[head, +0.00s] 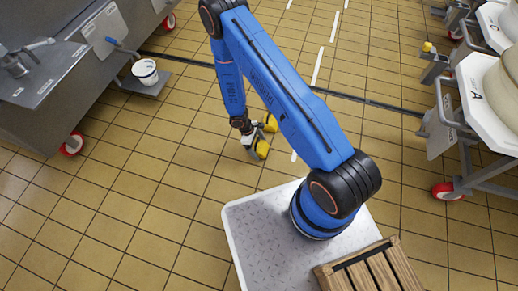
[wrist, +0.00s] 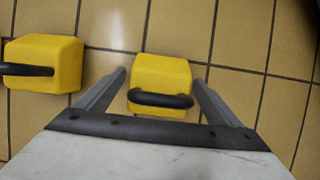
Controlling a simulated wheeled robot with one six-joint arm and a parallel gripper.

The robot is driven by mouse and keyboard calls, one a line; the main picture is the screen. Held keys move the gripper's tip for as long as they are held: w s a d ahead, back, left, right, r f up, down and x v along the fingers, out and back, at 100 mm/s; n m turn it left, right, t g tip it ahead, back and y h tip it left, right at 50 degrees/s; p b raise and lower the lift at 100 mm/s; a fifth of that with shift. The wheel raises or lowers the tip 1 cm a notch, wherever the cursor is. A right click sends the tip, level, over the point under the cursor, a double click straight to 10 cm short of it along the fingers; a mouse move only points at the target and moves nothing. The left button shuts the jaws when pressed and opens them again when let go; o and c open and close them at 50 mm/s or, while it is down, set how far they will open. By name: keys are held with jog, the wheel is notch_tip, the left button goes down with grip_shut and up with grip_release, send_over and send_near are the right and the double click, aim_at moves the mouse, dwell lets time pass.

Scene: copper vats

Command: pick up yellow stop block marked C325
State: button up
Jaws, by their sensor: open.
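Two yellow blocks with black handles stand on the tiled floor. In the wrist view one yellow block (wrist: 160,72) is framed between the two fingers of my gripper (wrist: 159,80), its black handle toward me. The other yellow block (wrist: 45,62) is to the left, outside the fingers. No marking can be read on either, so I cannot tell which is C325. My gripper is open; I cannot tell how far the fingertips are above the floor. In the head view yellow blocks (head: 262,149) (head: 270,123) show beside my gripper (head: 252,144), partly hidden by it.
A wooden crate (head: 370,272) lies on my base. The floor around the blocks is clear.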

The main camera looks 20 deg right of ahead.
jog(key=c, duration=1.5)
jog(key=shift+c, duration=0.2)
